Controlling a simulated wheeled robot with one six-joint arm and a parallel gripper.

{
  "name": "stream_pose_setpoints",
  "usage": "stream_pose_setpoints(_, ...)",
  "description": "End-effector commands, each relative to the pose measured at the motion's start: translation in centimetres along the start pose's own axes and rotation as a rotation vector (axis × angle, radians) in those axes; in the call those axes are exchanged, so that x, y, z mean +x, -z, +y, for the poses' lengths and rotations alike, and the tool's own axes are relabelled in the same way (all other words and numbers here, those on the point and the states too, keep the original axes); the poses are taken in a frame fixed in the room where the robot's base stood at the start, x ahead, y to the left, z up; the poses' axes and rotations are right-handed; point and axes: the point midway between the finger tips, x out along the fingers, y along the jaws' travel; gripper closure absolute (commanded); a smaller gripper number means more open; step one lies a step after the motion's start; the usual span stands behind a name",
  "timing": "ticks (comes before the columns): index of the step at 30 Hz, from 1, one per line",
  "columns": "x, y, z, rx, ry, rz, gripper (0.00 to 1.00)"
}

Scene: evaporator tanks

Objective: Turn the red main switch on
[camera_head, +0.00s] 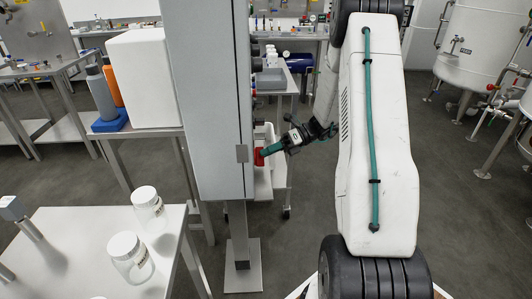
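The red switch (258,158) shows as a small red patch at the right side of the tall grey cabinet (208,95), low on it and partly hidden. My gripper (268,150) comes in from the right, with its teal end at the red switch. The tip overlaps the red part in the picture; I cannot tell whether it touches or grips it. The finger opening is not visible from here. The switch's position cannot be read from this view.
My white arm link fills the centre right. A white table (85,240) with two lidded glass jars (130,257) stands at the lower left. A trolley (278,82) stands behind the cabinet. A white tank (475,45) is at the far right. Grey floor lies between.

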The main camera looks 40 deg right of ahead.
Motion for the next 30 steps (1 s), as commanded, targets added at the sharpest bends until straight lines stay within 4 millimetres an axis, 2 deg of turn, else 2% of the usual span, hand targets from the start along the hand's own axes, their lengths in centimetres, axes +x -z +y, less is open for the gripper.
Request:
stream_pose_setpoints(6,-3.9,0.0,-0.1,0.0,0.004,-0.003,0.67)
stream_pose_setpoints(12,-6.5,0.0,-0.1,-0.001,0.003,-0.002,0.67)
stream_pose_setpoints(17,-7.2,0.0,0.0,0.001,0.001,-0.001,0.67)
stream_pose_setpoints(30,-7.1,0.0,0.0,0.0,0.001,-0.001,0.67)
